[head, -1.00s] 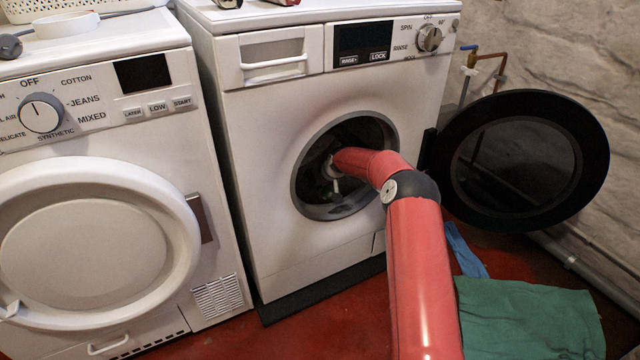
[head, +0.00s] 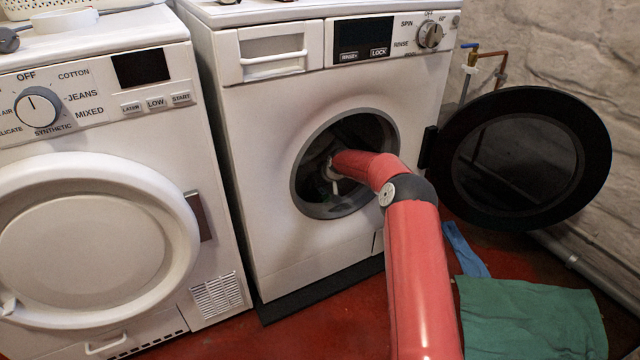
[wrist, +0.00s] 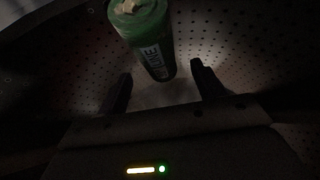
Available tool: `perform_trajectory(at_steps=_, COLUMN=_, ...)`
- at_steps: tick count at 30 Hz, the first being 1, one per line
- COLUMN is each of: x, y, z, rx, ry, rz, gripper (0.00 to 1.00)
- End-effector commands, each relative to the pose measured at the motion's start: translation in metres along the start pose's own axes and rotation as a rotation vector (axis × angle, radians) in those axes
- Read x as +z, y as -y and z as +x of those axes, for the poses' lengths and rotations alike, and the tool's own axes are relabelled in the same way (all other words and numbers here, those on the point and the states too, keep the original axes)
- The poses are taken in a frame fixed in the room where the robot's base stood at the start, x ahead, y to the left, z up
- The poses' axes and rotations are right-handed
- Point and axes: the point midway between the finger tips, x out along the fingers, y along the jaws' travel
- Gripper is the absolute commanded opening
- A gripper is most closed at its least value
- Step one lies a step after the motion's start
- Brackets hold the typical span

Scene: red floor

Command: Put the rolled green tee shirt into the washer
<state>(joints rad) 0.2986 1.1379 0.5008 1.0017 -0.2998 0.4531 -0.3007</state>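The washer (head: 290,110) stands in the middle of the head view with its round door open to the right. My arm reaches through its opening, and my gripper is inside the drum. In the wrist view the rolled green tee shirt (wrist: 146,30), with pale lettering on its side, is inside the perforated drum (wrist: 235,45). My gripper (wrist: 161,69) is open, its two dark fingers apart. The roll's near end lies between and just beyond the fingertips, with gaps showing on both sides. The head view barely shows the drum's dark inside.
The open black door (head: 522,160) stands right of the opening, close to my arm. A second white machine (head: 90,190) with a shut door is on the left. A green cloth (head: 530,318) and a blue cloth (head: 464,250) lie on the red floor at right.

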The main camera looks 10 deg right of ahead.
Motion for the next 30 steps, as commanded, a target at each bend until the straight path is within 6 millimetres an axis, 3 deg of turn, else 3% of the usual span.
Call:
perform_trajectory(at_steps=8, x=-0.001, y=0.000, z=-0.002, rx=0.000, ry=0.000, rz=0.000, gripper=0.68)
perform_trajectory(at_steps=13, x=-0.011, y=-0.001, z=-0.017, rx=0.002, ry=-0.001, rz=-0.002, gripper=0.68)
perform_trajectory(at_steps=24, x=-0.009, y=-0.001, z=-0.096, rx=0.002, ry=-0.002, rz=0.000, gripper=0.68)
perform_trajectory(at_steps=30, x=-0.008, y=-0.001, z=-0.123, rx=0.001, ry=-0.001, rz=0.000, gripper=0.68)
